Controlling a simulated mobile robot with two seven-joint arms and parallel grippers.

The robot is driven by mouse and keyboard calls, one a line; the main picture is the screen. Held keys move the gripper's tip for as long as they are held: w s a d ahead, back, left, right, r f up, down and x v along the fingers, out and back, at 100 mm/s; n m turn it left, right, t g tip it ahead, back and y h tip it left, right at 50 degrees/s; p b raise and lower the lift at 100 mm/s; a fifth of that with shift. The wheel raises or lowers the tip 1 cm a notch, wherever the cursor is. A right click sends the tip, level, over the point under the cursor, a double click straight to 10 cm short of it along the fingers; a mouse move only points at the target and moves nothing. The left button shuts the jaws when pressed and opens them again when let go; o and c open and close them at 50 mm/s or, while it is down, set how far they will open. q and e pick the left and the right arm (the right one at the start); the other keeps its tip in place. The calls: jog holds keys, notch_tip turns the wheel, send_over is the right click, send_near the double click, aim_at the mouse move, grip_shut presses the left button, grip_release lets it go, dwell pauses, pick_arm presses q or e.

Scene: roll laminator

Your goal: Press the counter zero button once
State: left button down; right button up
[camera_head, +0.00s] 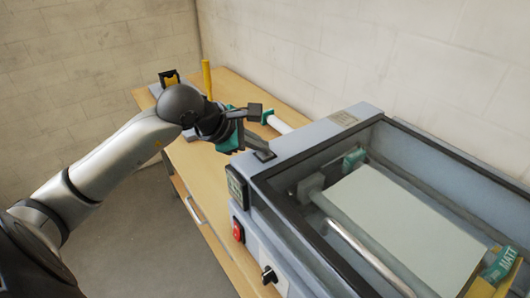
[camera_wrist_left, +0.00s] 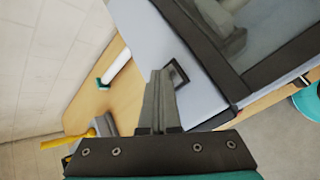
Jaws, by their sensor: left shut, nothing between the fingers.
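The roll laminator (camera_head: 290,165) is a grey-blue machine with a clear lid, on a wooden table. A small dark-framed panel (camera_head: 264,155) lies on its top at the near left corner; it also shows in the left wrist view (camera_wrist_left: 177,73). My left gripper (camera_head: 262,146) is shut and empty, its fingertips close to this panel. In the left wrist view the fingers (camera_wrist_left: 159,74) reach up beside the panel; I cannot tell whether they touch the machine. A counter zero button cannot be made out; the fingers may cover it. My right gripper is not in view.
The laminator's front has a dark display (camera_head: 237,187), a red switch (camera_head: 238,231) and a black knob (camera_head: 268,275). A white roll with a teal end (camera_head: 279,124) lies behind my gripper. A yellow post (camera_head: 207,79) stands farther back. Bare table (camera_head: 185,160) shows left of the machine.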

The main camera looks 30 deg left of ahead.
aim_at(260, 155)
pick_arm(q)
jog(key=shift+f, duration=0.1)
dwell(0.3)
jog(key=shift+r+p, duration=0.3)
jog(key=shift+r, duration=0.5)
jog(key=shift+r, duration=0.15)
jog(key=shift+r+p, duration=1.35)
jog(key=shift+r, duration=1.1)
jog(key=shift+f, duration=0.1)
